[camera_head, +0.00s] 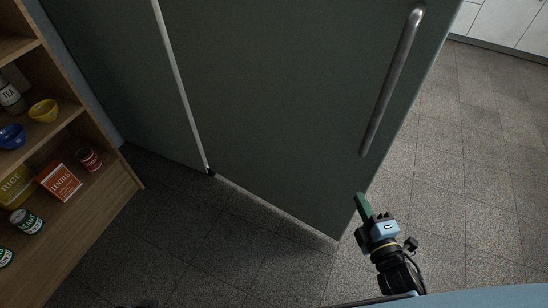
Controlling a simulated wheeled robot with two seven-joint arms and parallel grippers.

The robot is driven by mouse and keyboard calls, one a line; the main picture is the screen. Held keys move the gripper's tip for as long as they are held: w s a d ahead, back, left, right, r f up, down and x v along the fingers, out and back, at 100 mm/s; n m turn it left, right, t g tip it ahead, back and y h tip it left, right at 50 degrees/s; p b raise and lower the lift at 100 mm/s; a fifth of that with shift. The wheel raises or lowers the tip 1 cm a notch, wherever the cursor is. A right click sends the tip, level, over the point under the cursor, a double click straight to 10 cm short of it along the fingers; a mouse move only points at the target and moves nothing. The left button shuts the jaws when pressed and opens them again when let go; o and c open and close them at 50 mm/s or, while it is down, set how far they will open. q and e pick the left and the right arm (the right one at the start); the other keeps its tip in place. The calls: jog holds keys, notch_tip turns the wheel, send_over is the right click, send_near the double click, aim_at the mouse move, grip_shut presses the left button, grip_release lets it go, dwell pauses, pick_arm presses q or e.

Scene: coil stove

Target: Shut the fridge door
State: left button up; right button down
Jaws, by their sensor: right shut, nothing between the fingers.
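The fridge door (290,110) is a large dark grey-green panel with a long metal handle (392,82) near its right edge. A pale vertical strip (178,80) runs along its left side, next to another dark panel (110,80). I cannot tell how far the door stands open. My right gripper (361,202) is shut and empty, near the lower right edge of the door and below the handle. I cannot tell whether it touches the door. My left gripper is not in view.
A wooden shelf (105,190) with cans, boxes and bowls stands at the left. White cabinets (510,22) stand at the far top right. The tiled floor (465,170) to the right of the door is clear. A blue surface (460,298) shows along the bottom right.

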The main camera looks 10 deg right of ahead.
jog(key=b, duration=0.2)
send_near(348, 146)
jog(key=w+a, duration=0.3)
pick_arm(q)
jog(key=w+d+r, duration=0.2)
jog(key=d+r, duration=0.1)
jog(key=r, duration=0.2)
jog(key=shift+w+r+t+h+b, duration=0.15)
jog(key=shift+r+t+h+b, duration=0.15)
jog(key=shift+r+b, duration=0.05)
pick_arm(e)
jog(key=shift+w+d+f+n, duration=0.15)
jog(key=shift+w+d+n, duration=0.05)
jog(key=shift+w+d, duration=0.5)
jog(key=shift+w+d+f+n, duration=0.1)
jog(key=shift+w+d+n, duration=0.1)
jog(key=shift+w+d, duration=0.45)
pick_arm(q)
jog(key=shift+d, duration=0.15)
pick_arm(e)
jog(key=shift+w, duration=0.15)
